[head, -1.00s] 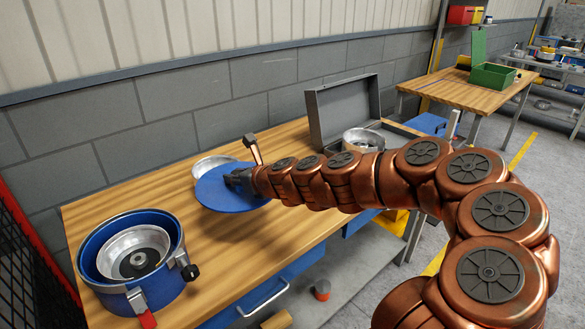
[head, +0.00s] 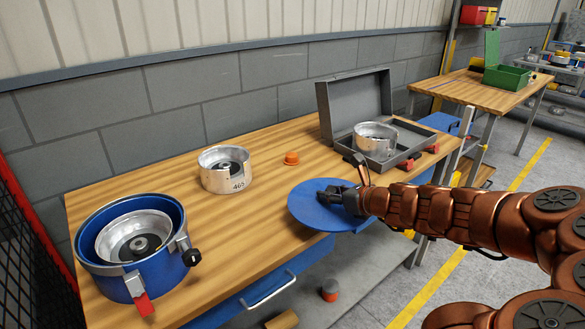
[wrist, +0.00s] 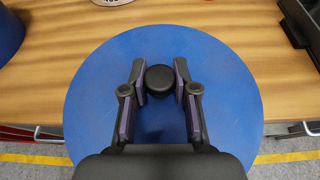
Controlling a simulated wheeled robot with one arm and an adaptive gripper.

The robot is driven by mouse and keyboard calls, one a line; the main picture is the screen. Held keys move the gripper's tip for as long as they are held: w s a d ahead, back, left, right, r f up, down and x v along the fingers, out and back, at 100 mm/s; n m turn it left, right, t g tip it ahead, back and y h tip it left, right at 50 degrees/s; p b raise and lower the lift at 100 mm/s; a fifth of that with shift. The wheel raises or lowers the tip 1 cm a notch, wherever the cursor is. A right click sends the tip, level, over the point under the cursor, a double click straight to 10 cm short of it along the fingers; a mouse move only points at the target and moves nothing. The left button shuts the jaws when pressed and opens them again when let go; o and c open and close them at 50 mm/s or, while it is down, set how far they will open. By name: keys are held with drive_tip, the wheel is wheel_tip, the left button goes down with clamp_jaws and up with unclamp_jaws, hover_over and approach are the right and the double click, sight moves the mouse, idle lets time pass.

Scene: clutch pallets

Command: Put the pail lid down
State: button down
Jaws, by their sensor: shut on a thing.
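The pail lid (head: 305,204) is a flat blue disc with a black knob in its middle. My gripper (head: 340,195) is shut on that knob and holds the lid over the front edge of the wooden workbench. In the wrist view the lid (wrist: 100,100) fills the middle, and the fingers (wrist: 160,80) stand either side of the knob. The gap between lid and bench top cannot be judged. The blue pail (head: 115,285) stands at the bench's left end, its top uncovered, with a silver metal part inside.
A silver cup marked 465 (head: 222,180) and an orange knob (head: 291,158) stand behind the lid. An open grey case (head: 335,110) holds another silver cup (head: 375,140), with red pieces beside it. Bare bench top (head: 240,240) lies between pail and lid.

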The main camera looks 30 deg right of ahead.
drive_tip(key=shift+s+d, duration=0.15)
drive_tip(key=shift+d, duration=0.2)
drive_tip(key=w+d, duration=0.2)
drive_tip(key=w, duration=0.2)
drive_tip(key=w+d+f+p, duration=0.1)
drive_tip(key=w+d, duration=0.1)
drive_tip(key=w, duration=0.3)
drive_tip(key=w+d+p, duration=0.1)
drive_tip(key=w+d, duration=0.1)
drive_tip(key=w, duration=0.3)
drive_tip(key=shift+w+d+f, duration=0.1)
drive_tip(key=shift+d+f, duration=0.1)
drive_tip(key=shift+d, duration=0.05)
drive_tip(key=shift+f, duration=1.8)
drive_tip(key=shift+f, duration=0.1)
drive_tip(key=c, duration=0.9)
unclamp_jaws()
